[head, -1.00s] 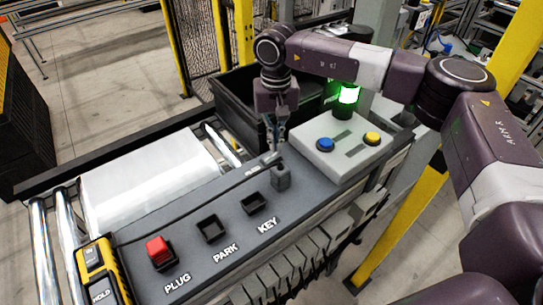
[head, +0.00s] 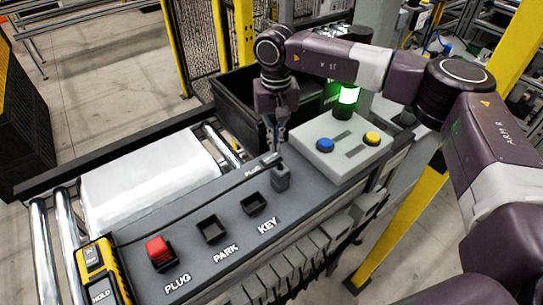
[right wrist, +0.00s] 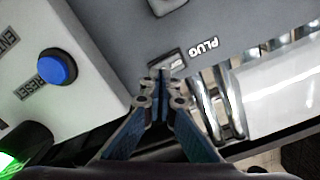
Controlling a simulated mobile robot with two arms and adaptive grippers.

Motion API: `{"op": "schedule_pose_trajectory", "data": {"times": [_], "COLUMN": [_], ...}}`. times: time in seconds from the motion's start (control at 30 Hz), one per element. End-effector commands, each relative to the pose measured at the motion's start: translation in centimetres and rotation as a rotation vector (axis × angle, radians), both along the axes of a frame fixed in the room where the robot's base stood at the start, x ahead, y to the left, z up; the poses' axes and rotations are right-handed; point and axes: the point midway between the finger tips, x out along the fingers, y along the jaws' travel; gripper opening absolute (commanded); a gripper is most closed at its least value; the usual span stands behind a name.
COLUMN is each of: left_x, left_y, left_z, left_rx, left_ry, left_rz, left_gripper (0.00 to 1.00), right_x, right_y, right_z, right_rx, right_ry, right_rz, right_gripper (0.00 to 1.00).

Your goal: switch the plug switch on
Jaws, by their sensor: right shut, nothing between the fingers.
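The plug switch (right wrist: 172,62) is a small dark rocker in a frame on the grey panel, beside a small PLUG label (right wrist: 208,47) in the right wrist view. In the head view the switch (head: 270,159) sits near the panel's far edge, partly hidden by my gripper. My right gripper (right wrist: 163,74) is shut and empty, its fingertips right over the switch. It points down there in the head view (head: 275,150) too. I cannot tell whether the tips touch the switch or which way it is set. My left gripper is not in view.
A grey box with a blue button (head: 325,145) and a yellow button (head: 372,138) is to the right. A black bin (head: 235,90) is behind.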

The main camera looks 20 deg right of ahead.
Motion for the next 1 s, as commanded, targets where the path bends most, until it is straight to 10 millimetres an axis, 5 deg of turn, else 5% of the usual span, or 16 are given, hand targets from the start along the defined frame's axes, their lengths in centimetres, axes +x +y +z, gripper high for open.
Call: {"op": "schedule_pose_trajectory", "data": {"times": [1.0], "left_x": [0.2], "left_y": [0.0], "left_z": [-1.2], "left_rx": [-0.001], "left_ry": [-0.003], "left_rz": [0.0], "left_gripper": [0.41], "right_x": [0.0], "right_y": [0.0], "right_z": [-1.5], "right_rx": [0.0], "right_ry": [0.0], "right_rz": [0.0], "right_gripper": [0.0]}}
